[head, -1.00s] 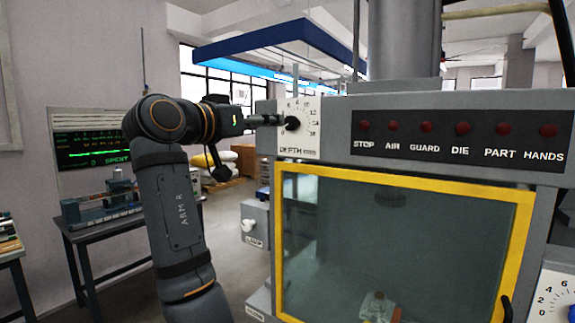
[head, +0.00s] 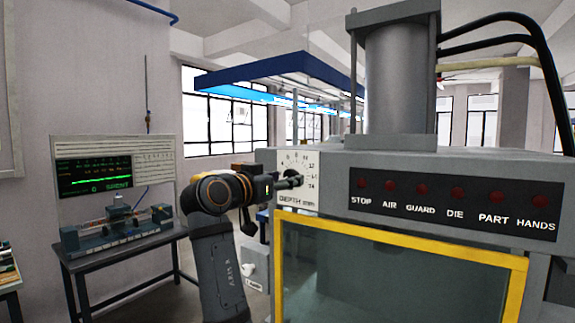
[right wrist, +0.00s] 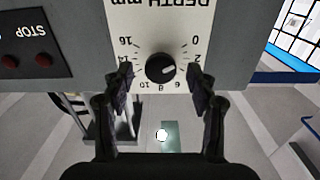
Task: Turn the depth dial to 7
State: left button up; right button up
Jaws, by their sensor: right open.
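The depth dial is a white plate (head: 299,191) with a black knob (head: 294,177) on the machine's upper left front. In the right wrist view the plate (right wrist: 206,52) appears upside down, with numbers from 0 to 16 around the knob (right wrist: 160,68). A pale mark on the knob points right and slightly down, roughly toward the low numbers; its exact reading is unclear. My right gripper (right wrist: 161,84) is open, with one finger on each side of the knob and gaps between. In the head view the gripper (head: 283,184) is at the dial's left. My left gripper is not in view.
A panel of red lamps (head: 455,203) lies right of the dial. Below is a yellow-framed guard window (head: 400,268). A bench (head: 125,245) with a fixture and a display (head: 95,175) stands at left. Open floor lies between bench and machine.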

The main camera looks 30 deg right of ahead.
jog(key=shift+x, duration=0.95)
jog(key=shift+a, duration=0.1)
jog(key=c, duration=1.2)
jog(key=shift+o, duration=0.2)
